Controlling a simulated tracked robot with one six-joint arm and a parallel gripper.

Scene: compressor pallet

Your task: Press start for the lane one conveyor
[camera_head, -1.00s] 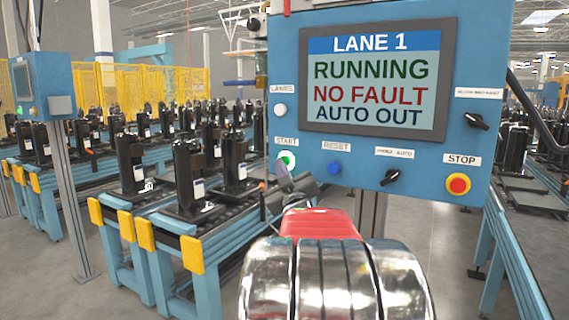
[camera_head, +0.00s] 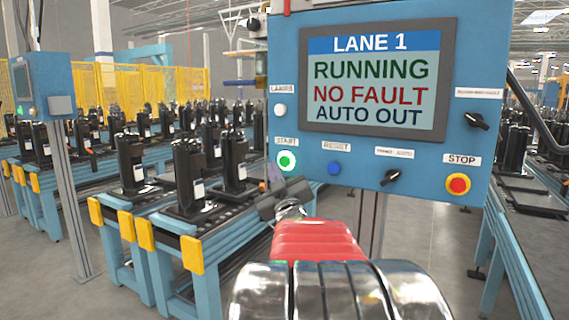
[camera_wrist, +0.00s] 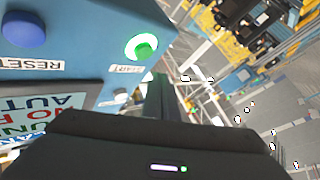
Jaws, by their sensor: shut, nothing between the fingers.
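The blue lane 1 control panel (camera_head: 390,165) fills the upper right of the head view. Its screen (camera_head: 374,85) reads LANE 1, RUNNING, NO FAULT, AUTO OUT. The round START button (camera_head: 286,161) at the panel's lower left is lit green. In the wrist view the START button (camera_wrist: 141,47) shows a bright green ring around a green centre. My gripper (camera_head: 271,178) is shut and empty, just below and left of the button in the head view. In the wrist view my fingers (camera_wrist: 160,92) point past the button's right side, apart from it.
The blue RESET button (camera_head: 334,168), a black knob (camera_head: 391,177) and the red STOP button (camera_head: 458,184) sit right of START. A white button (camera_head: 280,109) is above it. Conveyors with black compressors (camera_head: 190,175) stand behind on the left.

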